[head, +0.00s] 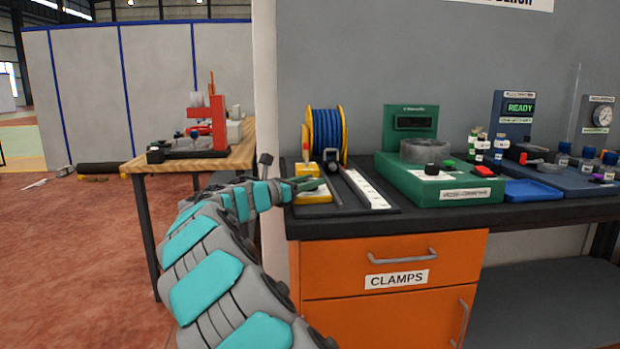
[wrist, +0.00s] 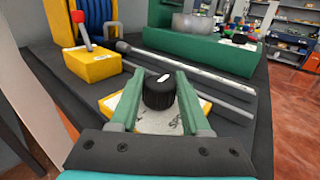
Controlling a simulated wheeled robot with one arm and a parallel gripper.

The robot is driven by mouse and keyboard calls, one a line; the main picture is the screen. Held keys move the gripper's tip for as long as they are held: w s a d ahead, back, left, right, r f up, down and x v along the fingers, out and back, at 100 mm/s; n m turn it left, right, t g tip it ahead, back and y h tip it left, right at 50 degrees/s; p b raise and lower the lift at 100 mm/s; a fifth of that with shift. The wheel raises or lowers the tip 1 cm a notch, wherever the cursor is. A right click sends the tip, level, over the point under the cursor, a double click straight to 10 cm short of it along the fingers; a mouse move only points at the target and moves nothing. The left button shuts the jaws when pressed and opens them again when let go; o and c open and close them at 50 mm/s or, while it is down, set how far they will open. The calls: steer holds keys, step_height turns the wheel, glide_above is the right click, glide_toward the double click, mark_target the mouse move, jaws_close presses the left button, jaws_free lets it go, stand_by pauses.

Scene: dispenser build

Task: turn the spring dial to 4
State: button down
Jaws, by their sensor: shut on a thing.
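The spring dial is a black round knob (wrist: 159,92) with a white mark on top. It sits on a pale plate with a yellow base (wrist: 112,103), and small print on the plate is too blurred to read. My gripper (wrist: 160,98) has its two green fingers on either side of the knob, shut on it. In the head view my gripper (head: 308,184) is at the left end of the bench, over the yellow base (head: 313,197). The knob is hidden there by the fingers.
Beside the dial stand a yellow box with a red-tipped lever (wrist: 90,62) and a blue hose reel (head: 324,130). Rods and a white ruled strip (head: 366,190) lie to the right. A green machine (head: 436,180) stands further right. An orange drawer unit (head: 390,280) is below the bench top.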

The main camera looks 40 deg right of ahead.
steer(key=shift+m+g, duration=0.5)
steer(key=shift+g, duration=0.2)
steer(key=shift+c, duration=1.9)
jaws_free()
steer(key=a, duration=0.7)
steer(key=shift+a, duration=0.4)
steer(key=shift+s, duration=0.1)
